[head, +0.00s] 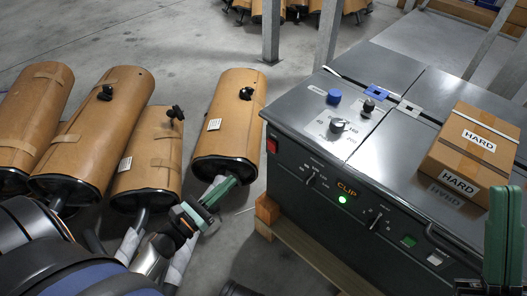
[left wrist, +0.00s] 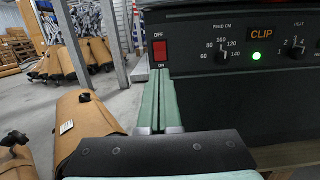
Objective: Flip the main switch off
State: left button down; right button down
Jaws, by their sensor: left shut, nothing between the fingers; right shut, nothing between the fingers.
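The main switch is a red rocker (head: 272,145) on the left end of the dark machine's (head: 330,215) front panel. In the left wrist view the switch (left wrist: 160,50) shows the word OFF above it and ON below it. My left gripper (head: 231,182) is shut and empty, to the left of the switch and lower in the head view. In the left wrist view its green fingertips (left wrist: 161,76) appear just below the switch, apparently without touching it. My right gripper (head: 505,195) is shut and empty at the right edge, beside the box.
The lit CLIP display (head: 346,188) and glowing green lamp (head: 342,200) are on the panel, with several knobs. A cardboard box marked HARD (head: 470,145) lies on the machine's top.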

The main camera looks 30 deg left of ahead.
aim_at(270, 144)
pick_arm(q)
jog(key=b+x, duration=0.1)
jog(key=x, duration=1.2)
jog(key=shift+w+d, duration=0.1)
jog(key=shift+w, duration=0.35)
jog(key=shift+r, duration=0.1)
jog(key=shift+w+r+p, duration=0.1)
jog(key=shift+r+p, duration=0.1)
jog(key=shift+p, duration=0.1)
jog(key=shift+w+g, duration=0.1)
jog(key=shift+g, duration=0.2)
jog(key=shift+d+f, duration=0.1)
jog(key=shift+f, duration=0.05)
